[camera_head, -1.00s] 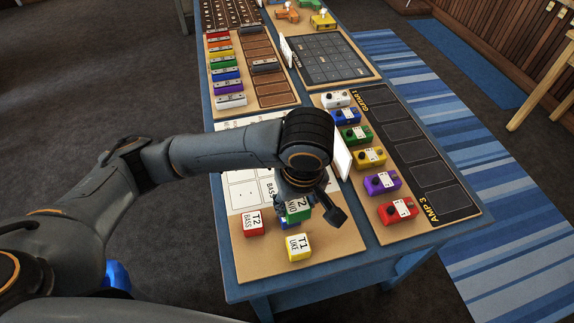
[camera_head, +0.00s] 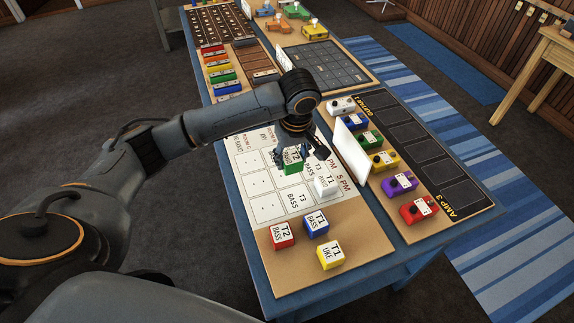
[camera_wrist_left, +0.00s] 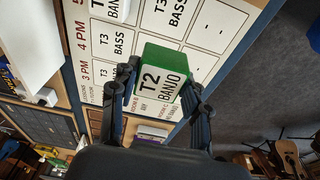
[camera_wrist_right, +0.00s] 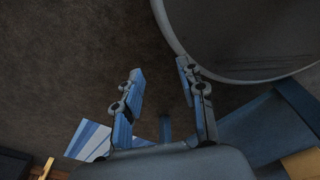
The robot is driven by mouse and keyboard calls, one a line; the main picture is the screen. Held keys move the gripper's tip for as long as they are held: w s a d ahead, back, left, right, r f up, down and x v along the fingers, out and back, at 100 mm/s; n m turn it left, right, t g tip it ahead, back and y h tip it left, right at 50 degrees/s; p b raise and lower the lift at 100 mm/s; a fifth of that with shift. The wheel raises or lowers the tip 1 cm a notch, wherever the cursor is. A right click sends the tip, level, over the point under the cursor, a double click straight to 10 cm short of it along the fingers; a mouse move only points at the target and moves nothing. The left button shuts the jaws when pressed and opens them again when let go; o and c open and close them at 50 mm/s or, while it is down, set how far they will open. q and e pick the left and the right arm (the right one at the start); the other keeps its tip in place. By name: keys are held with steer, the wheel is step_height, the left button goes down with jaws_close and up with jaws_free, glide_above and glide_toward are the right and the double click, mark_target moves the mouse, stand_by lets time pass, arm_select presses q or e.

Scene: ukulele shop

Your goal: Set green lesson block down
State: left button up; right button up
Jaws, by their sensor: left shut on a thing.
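My left gripper (camera_head: 290,150) is shut on the green lesson block (camera_head: 292,167), labelled T2 BANJO. The block is over the upper part of the white schedule grid (camera_head: 256,183); whether it touches the grid is unclear. In the left wrist view, the green block (camera_wrist_left: 163,72) sits between the fingers (camera_wrist_left: 160,95), its label facing the camera, with printed grid cells behind it.
Red (camera_head: 282,236), blue (camera_head: 316,223) and yellow (camera_head: 330,256) blocks stand on the board's near bare strip. An upright white card (camera_head: 352,150) borders the grid's right side. Several coloured pedals (camera_head: 384,161) line the neighbouring board.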

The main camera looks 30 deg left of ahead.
mark_target(287, 159)
arm_select(q)
steer(key=f, duration=0.1)
steer(key=w+a+f, duration=0.1)
steer(key=f, duration=0.1)
steer(key=w+a+f, duration=0.1)
steer(key=shift+w+a+f, duration=0.2)
steer(key=shift+w+a, duration=0.05)
steer(key=shift+w+a+f, duration=0.25)
steer(key=shift+w+f, duration=0.05)
steer(key=shift+f, duration=0.2)
step_height(287, 159, down, 4)
steer(key=shift+w+a+r, duration=0.1)
steer(key=shift+a+r, duration=0.05)
steer(key=shift+r, duration=0.1)
arm_select(e)
steer(key=shift+s+a+r, duration=0.25)
steer(key=shift+s+a, duration=0.25)
steer(key=shift+a, duration=0.1)
arm_select(q)
steer(key=shift+f+p, duration=0.1)
steer(key=shift+p, duration=0.2)
arm_select(e)
steer(key=shift+d, duration=0.2)
arm_select(q)
steer(key=o, duration=1.1)
steer(key=shift+o, duration=0.2)
arm_select(e)
steer(key=shift+d, duration=0.1)
steer(key=shift+w, duration=0.1)
